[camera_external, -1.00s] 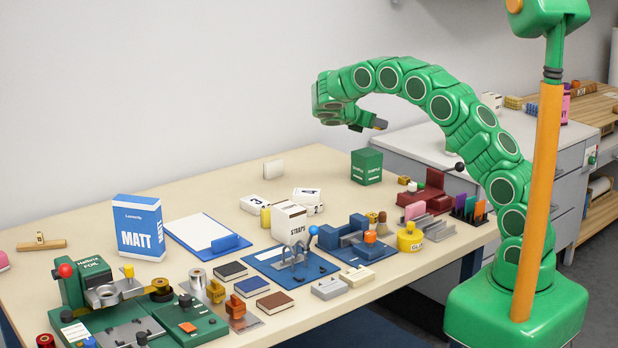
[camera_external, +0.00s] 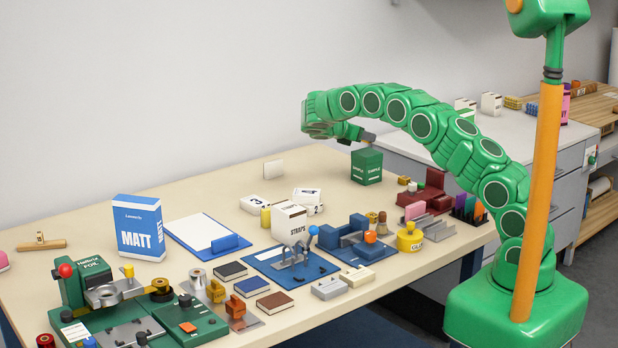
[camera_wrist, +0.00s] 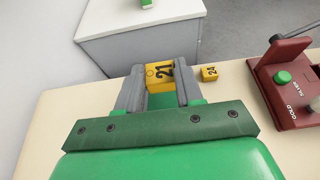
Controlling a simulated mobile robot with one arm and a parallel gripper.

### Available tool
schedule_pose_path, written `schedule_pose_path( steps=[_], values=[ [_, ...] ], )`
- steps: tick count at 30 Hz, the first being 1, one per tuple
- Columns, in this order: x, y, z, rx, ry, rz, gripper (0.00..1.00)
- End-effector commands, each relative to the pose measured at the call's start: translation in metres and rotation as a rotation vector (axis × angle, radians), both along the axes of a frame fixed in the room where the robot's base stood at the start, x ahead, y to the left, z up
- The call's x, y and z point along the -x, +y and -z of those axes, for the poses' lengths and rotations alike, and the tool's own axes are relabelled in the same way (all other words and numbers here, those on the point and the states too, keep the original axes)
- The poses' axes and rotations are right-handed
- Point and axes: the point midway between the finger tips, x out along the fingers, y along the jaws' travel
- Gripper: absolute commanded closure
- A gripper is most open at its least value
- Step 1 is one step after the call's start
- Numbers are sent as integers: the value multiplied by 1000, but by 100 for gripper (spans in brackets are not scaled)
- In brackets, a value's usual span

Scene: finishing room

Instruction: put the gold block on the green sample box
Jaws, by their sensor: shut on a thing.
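The green sample box (camera_external: 367,168) stands upright near the table's far right edge. My gripper (camera_external: 370,138) is just above the box's top in the external view. In the wrist view its grey jaws (camera_wrist: 160,85) are shut on a gold block (camera_wrist: 158,76) marked 21. Some green shows between and beside the jaws, and I cannot tell for sure whether it is the box's top. In the external view the held block is not clear. Whether the block touches the box cannot be told.
A second small gold block (camera_wrist: 209,73), marked 24, lies on the table near the box. A dark red stand (camera_wrist: 292,85) is right of it. A white box labelled STRAPS (camera_external: 289,222) stands left of the sample box. A grey cabinet (camera_wrist: 140,30) lies beyond the table.

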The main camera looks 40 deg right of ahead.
Motion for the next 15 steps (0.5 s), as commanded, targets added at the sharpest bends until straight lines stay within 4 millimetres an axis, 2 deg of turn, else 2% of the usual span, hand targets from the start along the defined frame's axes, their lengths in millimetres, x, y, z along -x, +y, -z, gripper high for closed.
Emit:
schedule_pose_path(
  steps=[5,11,15],
  values=[
    [-4,0,8,1,2,-1,100],
    [-3,0,31,0,2,0,100],
    [-4,-1,35,0,-1,0,100]
  ],
)
